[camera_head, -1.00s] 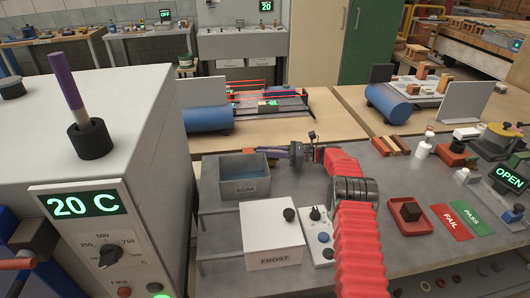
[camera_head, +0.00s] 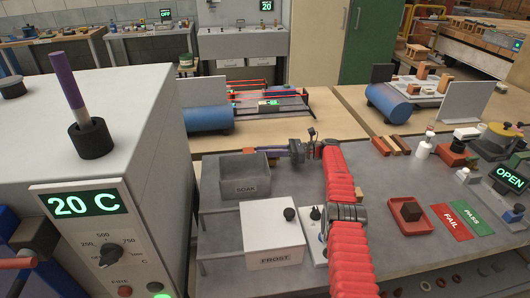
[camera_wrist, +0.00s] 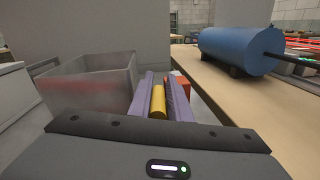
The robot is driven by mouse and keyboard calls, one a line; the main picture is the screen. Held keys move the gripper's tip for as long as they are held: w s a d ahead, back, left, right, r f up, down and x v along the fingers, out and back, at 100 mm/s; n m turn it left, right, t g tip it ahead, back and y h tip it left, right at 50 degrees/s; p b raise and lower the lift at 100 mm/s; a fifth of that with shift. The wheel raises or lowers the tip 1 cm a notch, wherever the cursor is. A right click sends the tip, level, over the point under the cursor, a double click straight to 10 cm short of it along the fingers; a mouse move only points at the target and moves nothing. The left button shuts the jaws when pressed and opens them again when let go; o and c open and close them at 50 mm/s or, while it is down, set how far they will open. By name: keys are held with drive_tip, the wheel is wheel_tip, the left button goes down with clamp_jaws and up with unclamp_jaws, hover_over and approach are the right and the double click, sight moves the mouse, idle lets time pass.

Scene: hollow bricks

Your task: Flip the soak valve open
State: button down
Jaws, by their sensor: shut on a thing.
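The soak basin (camera_head: 231,187) is a grey open box labelled SOAK, left of centre in the head view. It also shows on the left in the wrist view (camera_wrist: 85,100). My gripper (camera_head: 262,153) reaches left along the basin's back right edge. In the wrist view its two purple fingers (camera_wrist: 162,95) are shut on a yellow rounded piece (camera_wrist: 158,102), beside the basin's right wall. This piece looks like the soak valve's handle, but the valve body is mostly hidden. An orange-red piece (camera_wrist: 181,82) shows just behind the right finger.
The white FROST box (camera_head: 272,240) stands in front of the basin, with a small knob panel (camera_head: 315,228) to its right. A kiln (camera_head: 150,150) reading 20 C fills the left. A blue cylinder (camera_wrist: 240,48) stands on the bench behind. The red tray (camera_head: 407,230) lies right of my arm.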

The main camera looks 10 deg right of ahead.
idle(0.4)
drive_tip(key=c, duration=1.7)
unclamp_jaws()
drive_tip(key=shift+s, duration=0.1)
drive_tip(key=shift+c, duration=0.2)
wheel_tip(320, 180, up, 10)
drive_tip(key=shift+f, duration=0.1)
